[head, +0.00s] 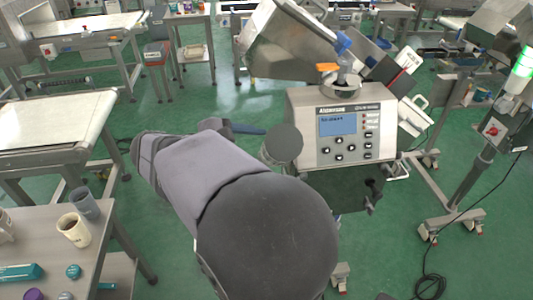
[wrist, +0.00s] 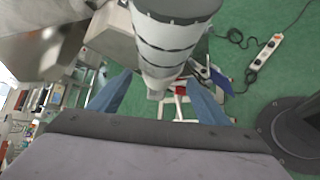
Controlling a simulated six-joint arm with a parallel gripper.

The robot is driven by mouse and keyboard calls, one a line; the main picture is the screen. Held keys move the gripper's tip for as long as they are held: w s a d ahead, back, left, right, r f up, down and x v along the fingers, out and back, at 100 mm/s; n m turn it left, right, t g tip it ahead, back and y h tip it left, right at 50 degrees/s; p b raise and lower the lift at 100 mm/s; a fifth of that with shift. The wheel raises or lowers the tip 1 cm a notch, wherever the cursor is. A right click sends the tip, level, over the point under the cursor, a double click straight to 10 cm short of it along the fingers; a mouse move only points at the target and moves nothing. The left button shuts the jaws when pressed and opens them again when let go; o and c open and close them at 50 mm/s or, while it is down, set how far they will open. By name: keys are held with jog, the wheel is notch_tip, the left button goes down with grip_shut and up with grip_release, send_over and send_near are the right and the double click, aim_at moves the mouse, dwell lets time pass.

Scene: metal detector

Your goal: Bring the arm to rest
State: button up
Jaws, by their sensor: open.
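My arm fills the middle of the head view, its dark rounded link nearest the camera. My gripper (wrist: 160,82) shows in the wrist view as two blue fingers spread apart, with no object held between them. In the head view most of the gripper is hidden behind the arm; a blue piece that looks like a finger shows beyond it. The metal detector's control box (head: 342,128), with a blue screen and buttons, stands just beyond and right of the arm. I cannot tell the exact gap between them.
A grey table (head: 100,238) at lower left holds cups, including a cream cup (head: 74,230), and small teal items. A conveyor (head: 50,122) stands at left. A wheeled stand (head: 450,221) and cable are at right. A power strip (wrist: 265,52) lies on the green floor.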

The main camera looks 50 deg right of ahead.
jog(key=shift+w+a+r, duration=0.1)
jog(key=shift+a+r, duration=0.2)
jog(key=shift+a, duration=0.2)
jog(key=shift+f, duration=0.1)
